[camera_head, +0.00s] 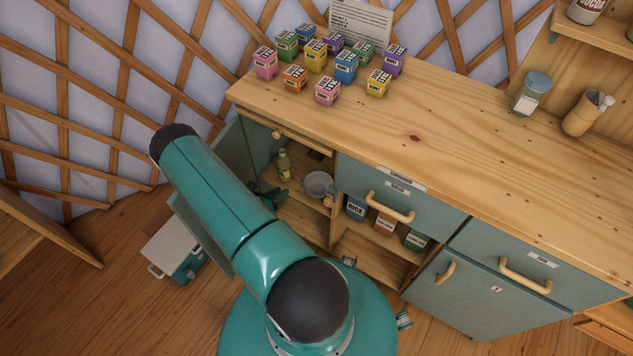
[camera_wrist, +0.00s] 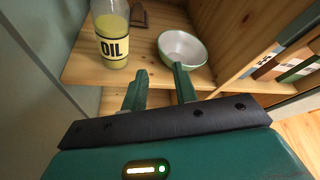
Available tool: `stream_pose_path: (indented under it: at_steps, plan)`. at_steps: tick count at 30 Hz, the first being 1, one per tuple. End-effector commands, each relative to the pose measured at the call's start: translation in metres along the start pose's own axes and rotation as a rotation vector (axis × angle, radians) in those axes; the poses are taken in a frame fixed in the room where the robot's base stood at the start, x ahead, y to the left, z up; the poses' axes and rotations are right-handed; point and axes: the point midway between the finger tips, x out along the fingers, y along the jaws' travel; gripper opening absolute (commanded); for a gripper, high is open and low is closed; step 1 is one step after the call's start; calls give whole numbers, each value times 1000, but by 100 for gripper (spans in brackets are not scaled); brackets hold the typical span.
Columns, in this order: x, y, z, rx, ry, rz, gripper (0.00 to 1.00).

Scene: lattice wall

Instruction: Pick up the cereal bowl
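The cereal bowl (camera_wrist: 182,48) is a pale bowl with a green rim on the wooden shelf of an open cabinet. It also shows in the head view (camera_head: 318,184). My gripper (camera_wrist: 158,82) is open, with its two green fingers pointing into the cabinet. The right fingertip overlaps the bowl's near rim in the wrist view; I cannot tell whether it touches. The left finger is to the left of the bowl. Nothing shows between the fingers. In the head view my arm hides most of the gripper.
An oil bottle (camera_wrist: 110,34) stands left of the bowl, with a small brown item (camera_wrist: 138,14) behind. A wooden divider (camera_wrist: 237,45) rises to the right, with labelled containers (camera_head: 356,207) beyond it. The open cabinet door (camera_head: 232,158) is on the left. A box (camera_head: 172,247) lies on the floor.

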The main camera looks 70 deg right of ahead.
Motion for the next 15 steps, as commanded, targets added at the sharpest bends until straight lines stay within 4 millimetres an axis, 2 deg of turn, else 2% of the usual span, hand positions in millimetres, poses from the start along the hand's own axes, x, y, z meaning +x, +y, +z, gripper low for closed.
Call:
stream_pose_path:
  at_steps: [5, 15]
  plan:
    - [12, -3, -5, -6, -1, -1, 29]
    - [72, -7, -8, -5, 0, -1, 29]
